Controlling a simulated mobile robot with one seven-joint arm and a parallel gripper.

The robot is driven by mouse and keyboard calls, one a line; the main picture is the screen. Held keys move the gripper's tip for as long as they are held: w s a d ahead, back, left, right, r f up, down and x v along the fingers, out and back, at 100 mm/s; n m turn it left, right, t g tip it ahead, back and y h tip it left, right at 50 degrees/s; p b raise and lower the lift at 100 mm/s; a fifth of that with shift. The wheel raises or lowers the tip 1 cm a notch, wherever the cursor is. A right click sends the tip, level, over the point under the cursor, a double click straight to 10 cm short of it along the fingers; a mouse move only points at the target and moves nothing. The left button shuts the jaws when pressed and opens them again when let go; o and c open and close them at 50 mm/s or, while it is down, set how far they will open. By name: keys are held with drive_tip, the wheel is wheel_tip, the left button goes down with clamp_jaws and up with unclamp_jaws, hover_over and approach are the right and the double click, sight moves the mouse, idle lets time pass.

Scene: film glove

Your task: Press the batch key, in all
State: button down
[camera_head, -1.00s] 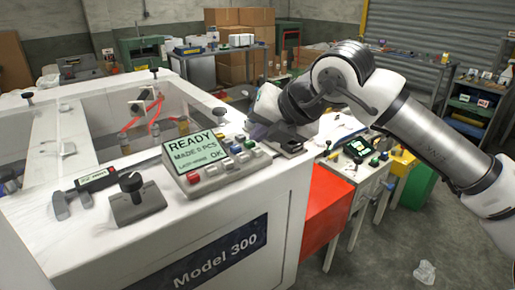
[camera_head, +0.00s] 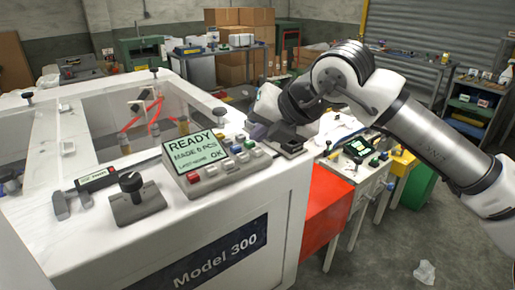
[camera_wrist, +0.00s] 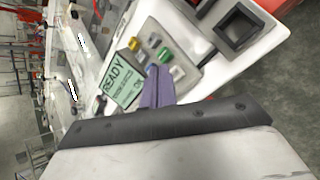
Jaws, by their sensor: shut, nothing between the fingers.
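The control panel (camera_head: 225,175) sits on the white machine. Its green screen (camera_head: 195,157) reads READY, a MADE line with a count in PCS, a small LAST line and OK. A red key (camera_head: 193,178) and several white, blue, green and yellow keys lie on the panel. Key labels are too small to read, so I cannot tell which is the batch key. My gripper (camera_wrist: 157,85) is shut and empty, its purple fingers over the keys; contact is unclear.
A black knob (camera_head: 132,190) and a caliper-like tool (camera_head: 88,187) lie left of the panel. A dark square holder (camera_wrist: 238,28) sits beside the keys. A red box (camera_head: 325,205) and a small bench stand to the right.

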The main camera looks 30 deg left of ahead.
drive_tip(key=shift+f, duration=0.2)
drive_tip(key=shift+f+b, duration=0.3)
drive_tip(key=shift+b, duration=0.35)
drive_tip(key=shift+f+b, duration=0.4)
drive_tip(key=shift+b, duration=0.1)
idle(0.3)
drive_tip(key=shift+r, duration=0.15)
drive_tip(key=shift+r+p, duration=0.35)
drive_tip(key=shift+r, duration=0.4)
wheel_tip(320, 180, up, 5)
drive_tip(key=p, duration=0.2)
drive_tip(key=shift+p, duration=0.4)
idle(0.9)
